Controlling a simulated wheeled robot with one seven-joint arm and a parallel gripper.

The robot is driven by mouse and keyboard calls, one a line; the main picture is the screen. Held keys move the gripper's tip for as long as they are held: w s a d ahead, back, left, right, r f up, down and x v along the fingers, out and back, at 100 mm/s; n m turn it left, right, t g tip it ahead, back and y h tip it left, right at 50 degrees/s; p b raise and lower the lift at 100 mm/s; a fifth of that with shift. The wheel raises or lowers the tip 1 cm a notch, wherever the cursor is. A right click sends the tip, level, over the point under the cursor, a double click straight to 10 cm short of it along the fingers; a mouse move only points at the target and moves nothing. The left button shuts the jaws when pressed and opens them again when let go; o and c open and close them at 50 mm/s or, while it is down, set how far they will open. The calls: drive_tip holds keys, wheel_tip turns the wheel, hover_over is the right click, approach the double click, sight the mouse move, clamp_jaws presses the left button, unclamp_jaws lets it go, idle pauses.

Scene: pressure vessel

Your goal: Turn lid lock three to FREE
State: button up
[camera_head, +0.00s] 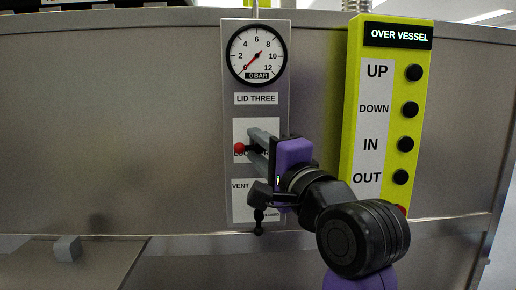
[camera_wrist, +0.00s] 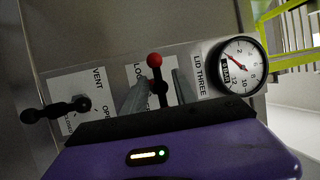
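The lid lock three lever has a red knob (camera_head: 239,148) and sits on the grey LID THREE panel (camera_head: 281,114). In the head view the knob is at the left edge of the lock label, and my gripper hides much of the lever. In the wrist view the red knob (camera_wrist: 155,60) points up the picture, with a dark lever below it. My gripper (camera_head: 255,148) is at the panel with its fingers on either side of the lever. In the wrist view my gripper (camera_wrist: 160,88) looks open, with gaps beside the lever. The lock label is partly covered; "LOC" is readable.
Above is a pressure gauge (camera_head: 257,54) reading about 0 bar. Below is the black vent lever (camera_head: 259,216), hanging down by CLOSED. To the right is a yellow-green OVER VESSEL box (camera_head: 425,70) with several black buttons. The panel's left side is clear.

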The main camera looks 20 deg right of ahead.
clamp_jaws()
drive_tip(key=shift+r, duration=0.1)
